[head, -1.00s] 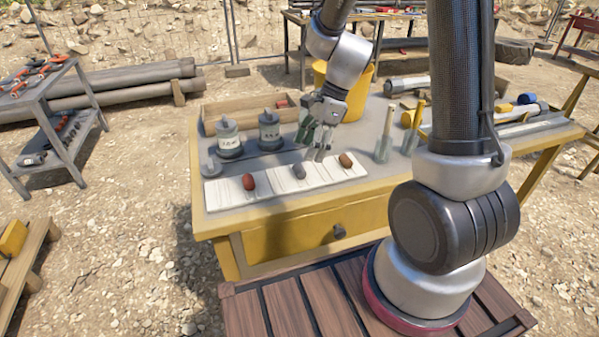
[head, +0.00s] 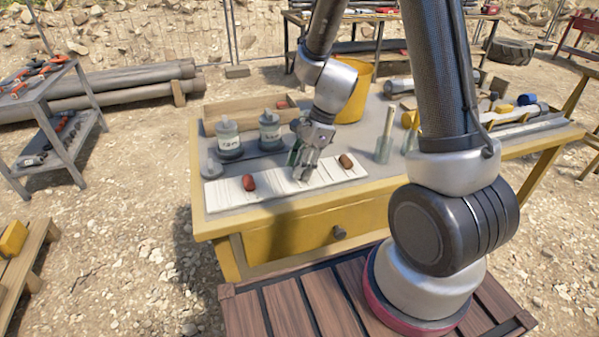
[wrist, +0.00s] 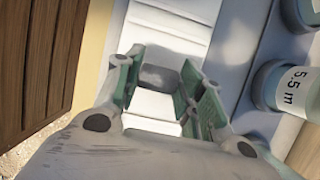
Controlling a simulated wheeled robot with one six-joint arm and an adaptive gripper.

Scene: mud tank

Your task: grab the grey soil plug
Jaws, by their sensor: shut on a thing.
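The grey soil plug (wrist: 159,78) lies across the white board between my gripper's two green-lined fingers in the wrist view. My gripper (head: 304,172) is down at the middle of the white board (head: 224,197) and is shut on the plug. A red-brown plug (head: 249,183) lies on the board to the left of my gripper. A brown plug (head: 346,161) lies on the board to its right.
Two labelled jars (head: 229,140) (head: 269,132) stand behind the board, and a yellow bucket (head: 352,92) stands behind my wrist. A glass holder with a stick (head: 385,146) stands right of the board. The yellow table's front edge is close below.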

